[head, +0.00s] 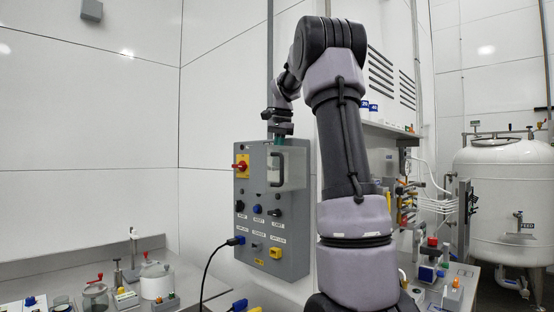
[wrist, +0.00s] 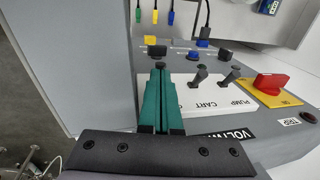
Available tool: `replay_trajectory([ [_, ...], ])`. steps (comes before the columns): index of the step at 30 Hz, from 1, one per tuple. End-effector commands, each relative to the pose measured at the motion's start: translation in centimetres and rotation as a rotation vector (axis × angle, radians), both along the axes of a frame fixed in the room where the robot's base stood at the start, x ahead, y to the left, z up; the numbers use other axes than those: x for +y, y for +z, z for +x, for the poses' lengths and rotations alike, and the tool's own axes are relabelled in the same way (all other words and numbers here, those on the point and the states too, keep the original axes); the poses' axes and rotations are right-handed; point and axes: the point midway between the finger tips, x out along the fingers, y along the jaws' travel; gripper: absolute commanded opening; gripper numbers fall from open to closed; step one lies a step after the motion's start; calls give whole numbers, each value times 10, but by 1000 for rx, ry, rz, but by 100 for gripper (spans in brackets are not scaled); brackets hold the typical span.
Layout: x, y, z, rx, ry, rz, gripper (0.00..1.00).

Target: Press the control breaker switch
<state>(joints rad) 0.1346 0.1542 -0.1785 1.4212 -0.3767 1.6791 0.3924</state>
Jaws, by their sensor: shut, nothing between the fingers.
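The grey control box (head: 270,232) hangs on the wall in the head view. Its panel also fills the right of the wrist view (wrist: 255,122). My gripper (head: 279,139) is at the box's top edge, pointing down; its teal fingers (wrist: 160,75) are shut and empty. In the wrist view a white plate carries black toggle switches: one (wrist: 198,76) above the word CART and one (wrist: 231,75) above PUMP. Another small black knob (wrist: 160,66) shows right at my fingertips; I cannot tell if they touch. Any label under it is hidden by my fingers, so I cannot read a control breaker label.
A red rotary switch (wrist: 266,84) on a yellow plate is beside the toggles. A dark handle (head: 277,168) stands out from the box front. Knobs, a blue button (head: 257,209) and a black cable (head: 213,256) are lower. Benches with vessels stand left and right.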

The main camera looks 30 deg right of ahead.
Motion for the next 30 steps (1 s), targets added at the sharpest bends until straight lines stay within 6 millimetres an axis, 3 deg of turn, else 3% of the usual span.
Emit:
replay_trajectory([
  [14,4,-3,-2,-30,3,-83,0],
  [30,12,-13,-5,-110,1,-305,0],
])
